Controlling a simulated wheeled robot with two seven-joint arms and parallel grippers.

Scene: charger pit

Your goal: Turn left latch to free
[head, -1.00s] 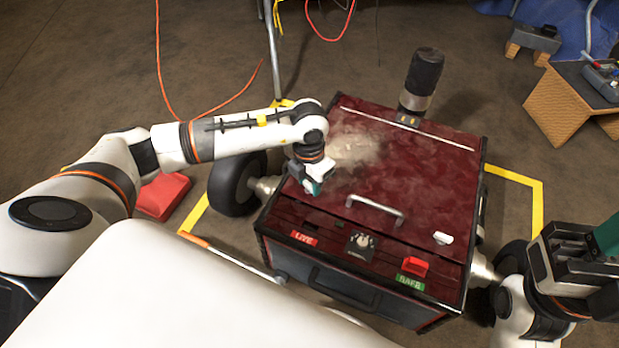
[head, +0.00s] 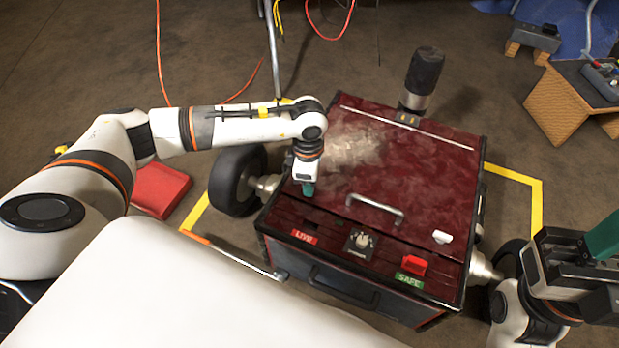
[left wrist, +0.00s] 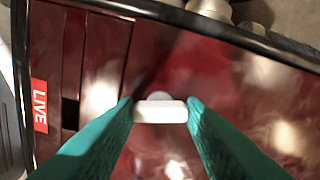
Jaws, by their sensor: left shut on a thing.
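The maroon box (head: 400,165) has a hinged lid with a silver handle. My left gripper (head: 308,189) points down at the lid's front left corner. In the left wrist view, the teal fingers (left wrist: 160,112) are shut on the left latch (left wrist: 160,111), a small white bar that spans the gap between the fingertips. In the head view the gripper hides this latch. The matching right latch (head: 443,237) is white and sits at the lid's front right. My right gripper (head: 603,240) is at the right edge, partly cut off; its jaw opening cannot be made out.
The front panel holds a red LIVE label (head: 304,236), a dial (head: 360,241), a red switch block (head: 414,265) and a green SAFE label (head: 409,280). A black cylinder (head: 421,80) stands at the back. A red pad (head: 160,190) lies on the floor.

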